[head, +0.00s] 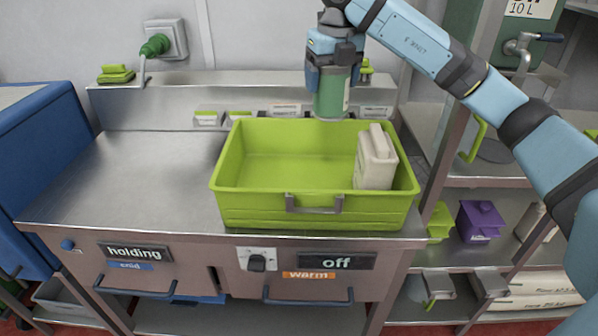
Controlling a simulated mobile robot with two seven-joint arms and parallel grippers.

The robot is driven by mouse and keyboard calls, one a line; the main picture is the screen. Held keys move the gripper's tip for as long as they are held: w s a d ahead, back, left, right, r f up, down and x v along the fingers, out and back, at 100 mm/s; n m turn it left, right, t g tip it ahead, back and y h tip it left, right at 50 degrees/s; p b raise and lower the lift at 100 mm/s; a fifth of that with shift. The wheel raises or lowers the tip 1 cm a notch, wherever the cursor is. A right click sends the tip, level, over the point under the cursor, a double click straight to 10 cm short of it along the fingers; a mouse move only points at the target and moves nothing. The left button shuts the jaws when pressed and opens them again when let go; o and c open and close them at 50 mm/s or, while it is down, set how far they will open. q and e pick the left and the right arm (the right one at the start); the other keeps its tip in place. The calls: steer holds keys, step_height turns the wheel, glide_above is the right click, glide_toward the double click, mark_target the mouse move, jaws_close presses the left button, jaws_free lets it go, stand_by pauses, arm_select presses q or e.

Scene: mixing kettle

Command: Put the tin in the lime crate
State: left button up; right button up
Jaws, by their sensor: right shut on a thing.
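The green tin (331,95) has a paler label on its right side. My right gripper (333,72) comes down from above, shut on the tin's upper part. It holds the tin upright over the back part of the lime crate (262,205). The tin's bottom shows near the level of the crate's back rim; the exact height above the crate is hard to tell. The crate stands on the steel counter and holds a cream-coloured container (375,160) at its right side. The left and middle of the crate floor are bare. My left gripper is out of view.
The steel counter (130,180) is clear left of the crate. A raised steel ledge (240,88) runs behind it, with a lime item (115,74) at its left end. A rack with a metal upright (462,125) stands at the right, near my right arm.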

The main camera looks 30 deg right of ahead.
mark_target(332, 117)
step_height(332, 117, down, 20)
steer(key=shift+r+b, duration=0.15)
steer(key=shift+b, duration=0.9)
steer(key=o, duration=1.2)
steer(key=shift+c, duration=0.2)
steer(key=r, duration=0.4)
steer(key=s+r+p, duration=0.1)
steer(key=r, duration=0.7)
steer(key=shift+s+a, duration=0.15)
steer(key=shift+s, duration=0.1)
